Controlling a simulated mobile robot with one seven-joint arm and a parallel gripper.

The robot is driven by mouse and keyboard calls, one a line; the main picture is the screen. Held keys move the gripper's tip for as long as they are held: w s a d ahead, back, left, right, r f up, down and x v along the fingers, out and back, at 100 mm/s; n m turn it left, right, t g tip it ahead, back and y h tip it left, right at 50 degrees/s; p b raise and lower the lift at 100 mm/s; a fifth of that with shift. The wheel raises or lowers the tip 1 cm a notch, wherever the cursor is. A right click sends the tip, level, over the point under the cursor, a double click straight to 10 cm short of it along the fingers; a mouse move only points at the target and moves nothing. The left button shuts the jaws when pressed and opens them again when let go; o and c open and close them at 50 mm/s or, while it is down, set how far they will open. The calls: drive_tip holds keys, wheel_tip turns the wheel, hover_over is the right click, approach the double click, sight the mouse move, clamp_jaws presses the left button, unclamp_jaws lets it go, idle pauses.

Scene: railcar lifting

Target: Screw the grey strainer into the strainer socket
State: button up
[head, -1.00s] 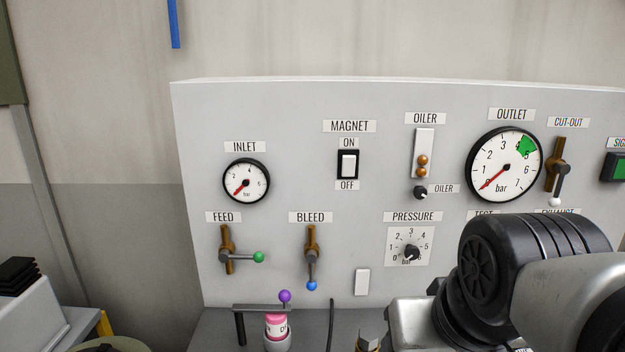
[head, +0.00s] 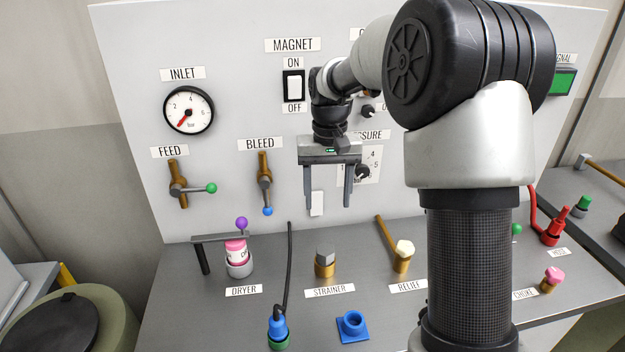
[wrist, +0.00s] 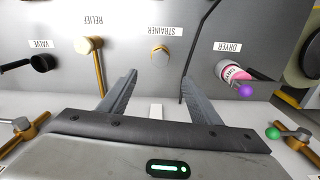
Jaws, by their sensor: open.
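The grey strainer (head: 325,252) is a hex-topped piece standing upright at the brass strainer socket (head: 325,270), behind the STRAINER label on the bench. How far it is threaded in cannot be told. In the wrist view the brass socket (wrist: 160,49) shows above and between my fingers, with the strainer's pale top in it. My gripper (head: 328,202) is open and empty, fingers pointing down, above and apart from the strainer, in front of the upright panel. The gripper also shows in the wrist view (wrist: 159,82).
A black cable (head: 290,265) rises left of the strainer. The pink dryer (head: 236,250) under a dark bar is farther left. The relief fitting (head: 403,254) with its brass lever is right. A blue square part (head: 352,326) and blue plug (head: 278,325) sit in front.

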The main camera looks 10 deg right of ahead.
sight(326, 249)
drive_tip(key=f, duration=1.8)
drive_tip(key=shift+w+f, duration=0.25)
drive_tip(key=shift+w, duration=0.05)
drive_tip(key=shift+c, duration=0.5)
